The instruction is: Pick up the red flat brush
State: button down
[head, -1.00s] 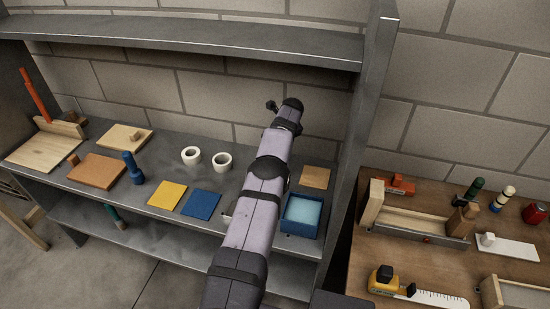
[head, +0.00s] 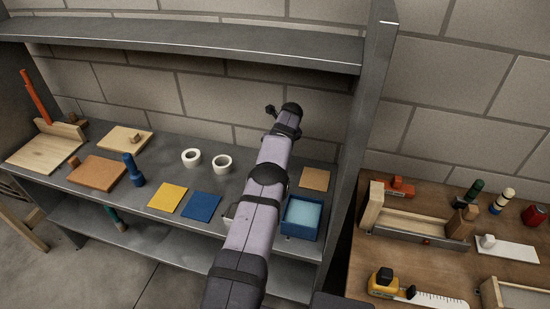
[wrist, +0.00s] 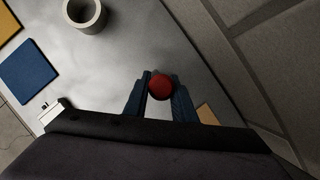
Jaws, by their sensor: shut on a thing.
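My gripper (wrist: 160,96) shows in the wrist view with its two blue-grey fingers shut on a round red thing, seen end-on, which I take for the red flat brush (wrist: 160,87). Only its rounded red end shows; the rest is hidden from this angle, and I cannot tell whether it is clear of the shelf surface. In the head view my arm hides the gripper and the brush.
Two white rings (head: 192,158) stand on the grey shelf left of my arm. A yellow square (head: 167,197) and a blue square (head: 201,206) lie in front. A blue tray (head: 302,217) and a tan square (head: 315,179) are to the right. An upper shelf (head: 200,38) runs above.

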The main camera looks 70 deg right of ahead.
jog(key=shift+r, duration=0.5)
notch_tip(320, 180, up, 6)
jog(key=shift+f+p, duration=0.2)
jog(key=shift+p, duration=0.25)
notch_tip(320, 180, up, 3)
jog(key=p, duration=0.4)
jog(key=shift+r, duration=0.2)
jog(key=shift+w, duration=0.1)
